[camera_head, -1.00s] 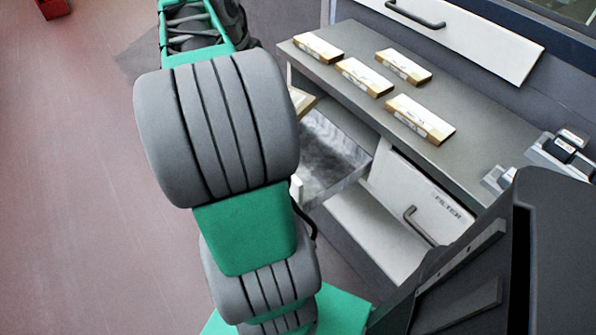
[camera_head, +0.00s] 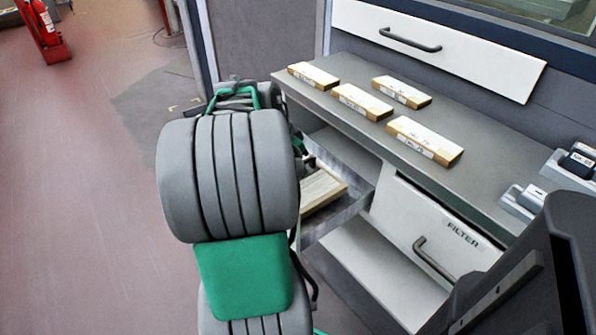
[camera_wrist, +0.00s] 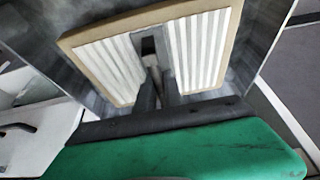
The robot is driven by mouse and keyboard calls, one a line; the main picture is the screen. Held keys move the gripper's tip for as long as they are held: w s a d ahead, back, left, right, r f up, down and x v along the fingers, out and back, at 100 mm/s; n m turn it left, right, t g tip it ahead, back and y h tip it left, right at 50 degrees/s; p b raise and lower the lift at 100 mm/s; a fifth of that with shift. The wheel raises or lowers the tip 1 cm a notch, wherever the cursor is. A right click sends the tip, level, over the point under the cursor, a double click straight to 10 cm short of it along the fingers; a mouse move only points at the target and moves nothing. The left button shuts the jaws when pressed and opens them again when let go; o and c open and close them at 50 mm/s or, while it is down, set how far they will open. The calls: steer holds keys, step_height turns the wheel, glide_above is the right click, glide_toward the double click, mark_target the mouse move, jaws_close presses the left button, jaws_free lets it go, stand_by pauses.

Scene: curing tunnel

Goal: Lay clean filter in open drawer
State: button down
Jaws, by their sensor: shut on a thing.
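A clean filter with white pleats and a tan frame (camera_wrist: 205,45) is held in my gripper (camera_wrist: 152,75), which is shut on its middle bar. In the wrist view the filter is slightly tilted, with grey drawer walls around and behind it. In the head view the filter (camera_head: 322,188) shows at the open drawer (camera_head: 345,208), partly hidden by my arm. The gripper itself is hidden there. I cannot tell whether the filter touches the drawer floor.
Several flat boxes (camera_head: 362,101) lie on the grey counter (camera_head: 455,120) above the drawer. A white front marked FILTER (camera_head: 430,235) with a handle is right of the drawer. Small devices (camera_head: 575,163) sit at the counter's right end. A red extinguisher (camera_head: 42,25) stands far left.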

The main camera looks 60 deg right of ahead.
steer(key=shift+f, duration=0.2)
steer(key=shift+f+b, duration=0.4)
steer(key=shift+f, duration=0.3)
steer(key=c, duration=1.5)
jaws_free()
steer(key=shift+s+a+f, duration=0.1)
steer(key=shift+a+f, duration=0.1)
steer(key=shift+f, duration=0.1)
steer(key=shift+o, duration=0.2)
steer(key=shift+r, duration=0.1)
steer(key=p+v, duration=0.1)
steer(key=v, duration=0.3)
steer(key=p+v, duration=0.2)
steer(key=v, duration=0.3)
steer(key=p+v, duration=0.1)
steer(key=v, duration=0.3)
steer(key=shift+d+r+p, duration=0.25)
steer(key=shift+r+p, duration=0.1)
steer(key=shift+r, duration=0.05)
